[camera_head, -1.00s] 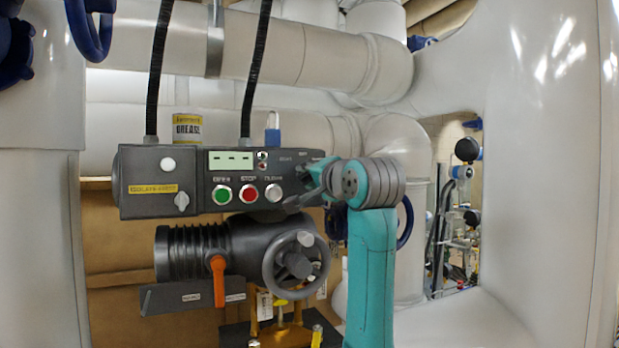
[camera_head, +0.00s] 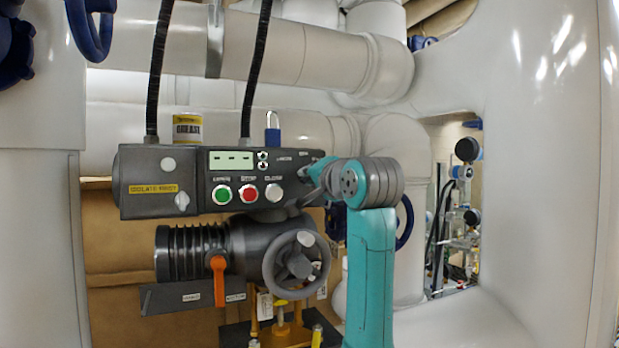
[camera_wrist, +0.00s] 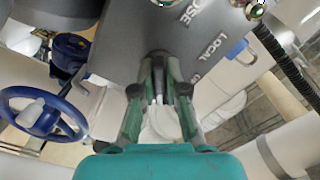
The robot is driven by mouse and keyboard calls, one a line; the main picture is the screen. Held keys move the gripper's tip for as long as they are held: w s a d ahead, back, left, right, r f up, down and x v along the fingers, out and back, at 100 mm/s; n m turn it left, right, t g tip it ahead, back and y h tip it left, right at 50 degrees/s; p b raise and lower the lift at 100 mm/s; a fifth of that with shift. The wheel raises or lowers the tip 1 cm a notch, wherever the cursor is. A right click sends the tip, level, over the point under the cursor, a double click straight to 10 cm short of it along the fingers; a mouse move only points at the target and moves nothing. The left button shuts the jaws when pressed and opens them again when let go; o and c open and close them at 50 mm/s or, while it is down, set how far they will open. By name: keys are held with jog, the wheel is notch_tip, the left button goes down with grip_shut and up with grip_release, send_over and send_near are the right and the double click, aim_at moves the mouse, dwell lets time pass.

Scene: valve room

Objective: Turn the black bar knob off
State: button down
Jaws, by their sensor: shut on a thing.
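The grey control box (camera_head: 150,175) with the knob stands upright in the head view. My gripper (camera_head: 312,176) is at the right end of its front panel, beside the red, green and white buttons. In the wrist view my gripper (camera_wrist: 160,72) points at the panel, its two fingers closed in on the dark bar knob (camera_wrist: 157,56). Only a little of the knob shows between the fingertips. In the head view the gripper and wrist hide it. The "LOCAL" label shows near it in the wrist view; the pointing direction of the knob cannot be told.
A grey handwheel (camera_head: 297,265) and an orange lever (camera_head: 219,280) sit below the box. Two black cables rise from the box. Large white pipes stand behind and to the right.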

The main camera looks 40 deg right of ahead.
jog(key=n, duration=0.5)
jog(key=shift+n, duration=0.4)
jog(key=n, duration=0.5)
dwell(0.4)
jog(key=c, duration=1.2)
grip_release()
jog(key=shift+s, duration=0.1)
jog(key=v, duration=1.1)
jog(key=shift+s, duration=0.35)
jog(key=shift+a, duration=0.1)
